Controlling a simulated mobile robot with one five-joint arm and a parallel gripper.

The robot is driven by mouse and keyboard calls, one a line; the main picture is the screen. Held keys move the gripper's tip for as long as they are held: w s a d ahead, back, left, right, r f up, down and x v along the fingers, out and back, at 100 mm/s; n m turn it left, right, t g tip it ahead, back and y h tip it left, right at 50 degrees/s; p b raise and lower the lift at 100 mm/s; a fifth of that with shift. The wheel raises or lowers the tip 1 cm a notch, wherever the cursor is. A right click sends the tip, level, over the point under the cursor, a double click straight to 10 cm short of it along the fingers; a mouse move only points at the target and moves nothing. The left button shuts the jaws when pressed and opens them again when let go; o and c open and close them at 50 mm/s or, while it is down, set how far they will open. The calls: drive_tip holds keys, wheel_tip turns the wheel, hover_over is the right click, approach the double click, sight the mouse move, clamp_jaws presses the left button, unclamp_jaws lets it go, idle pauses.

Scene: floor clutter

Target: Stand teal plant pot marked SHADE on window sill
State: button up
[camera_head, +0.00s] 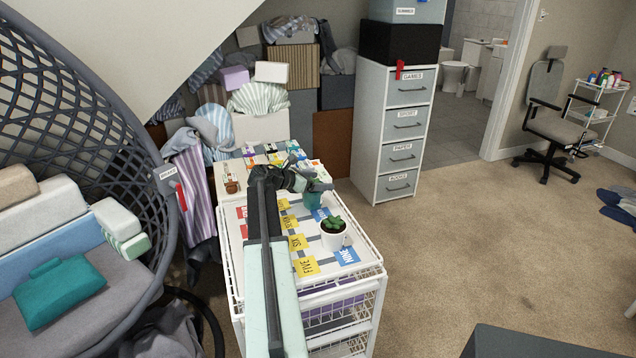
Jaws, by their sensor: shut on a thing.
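A small teal pot (314,200) shows just under the jaws of my gripper (318,187), above the white wire-basket trolley. My gripper is shut on it. The arm and jaws hide much of the pot, and no SHADE marking can be read. I cannot tell whether the pot touches the trolley top. No window sill can be made out in this view.
The trolley top (240,258) bears coloured number cards and a white pot (334,240) with a green plant, close in front of my gripper. A drawer cabinet (366,130) stands behind; a hanging chair (165,215) is at left. Carpet at right is mostly clear.

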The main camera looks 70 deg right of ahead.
wheel_tip(320, 180, up, 8)
drive_tip(key=p, duration=0.7)
drive_tip(key=shift+r, duration=0.2)
drive_tip(key=s+a+r+p, duration=0.3)
drive_tip(key=a+r+p, duration=0.1)
drive_tip(key=r+p, duration=0.8)
drive_tip(key=s+a+r+p, duration=0.4)
drive_tip(key=a+r+p, duration=0.1)
drive_tip(key=r+p, duration=0.7)
drive_tip(key=s+a+r+p, duration=0.3)
drive_tip(key=a+r+p, duration=0.2)
drive_tip(key=r+p, duration=0.7)
drive_tip(key=shift+s+r+p, duration=0.3)
drive_tip(key=shift+s+p, duration=0.05)
drive_tip(key=shift+p, duration=0.05)
